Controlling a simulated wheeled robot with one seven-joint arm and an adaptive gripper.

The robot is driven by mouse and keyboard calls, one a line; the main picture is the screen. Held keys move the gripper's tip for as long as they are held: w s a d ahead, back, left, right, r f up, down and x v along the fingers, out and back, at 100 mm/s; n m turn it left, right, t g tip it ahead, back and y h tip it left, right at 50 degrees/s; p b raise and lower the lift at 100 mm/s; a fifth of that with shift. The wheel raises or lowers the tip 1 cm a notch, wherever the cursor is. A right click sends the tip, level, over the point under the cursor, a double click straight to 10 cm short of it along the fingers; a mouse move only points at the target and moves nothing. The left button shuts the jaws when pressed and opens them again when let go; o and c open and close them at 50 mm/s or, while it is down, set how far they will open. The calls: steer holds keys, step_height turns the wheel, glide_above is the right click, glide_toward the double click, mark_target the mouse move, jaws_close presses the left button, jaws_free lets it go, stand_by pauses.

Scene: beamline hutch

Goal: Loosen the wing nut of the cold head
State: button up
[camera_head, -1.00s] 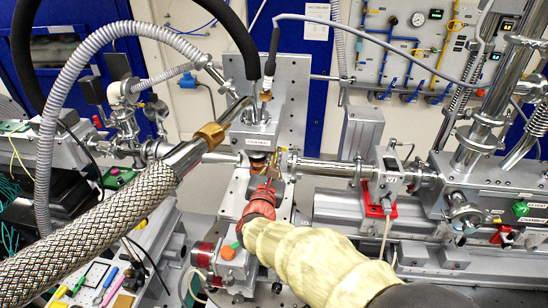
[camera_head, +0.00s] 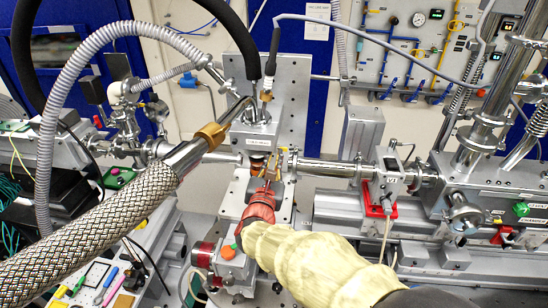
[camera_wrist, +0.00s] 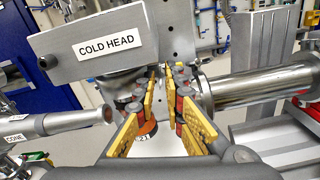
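The cold head (camera_wrist: 100,52) is a grey block with a white label, at the upper left of the wrist view. In the head view the cold head (camera_head: 262,138) stands in the middle, above a copper-coloured ring. My gripper (camera_wrist: 161,78) has yellow finger pads and reaches just below and right of the label. It looks open, with a narrow gap between the tips. In the head view my gripper (camera_head: 268,180) is just below the cold head. I cannot make out the wing nut; the fingers and clutter around the flange may hide it.
A steel beam pipe (camera_wrist: 262,84) runs close to the right of my fingers. A thinner tube (camera_wrist: 70,120) ends at the left. A braided hose (camera_head: 115,220) crosses the left front of the head view. A red-based valve (camera_head: 380,208) stands to the right.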

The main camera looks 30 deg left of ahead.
steer(key=v, duration=1.1)
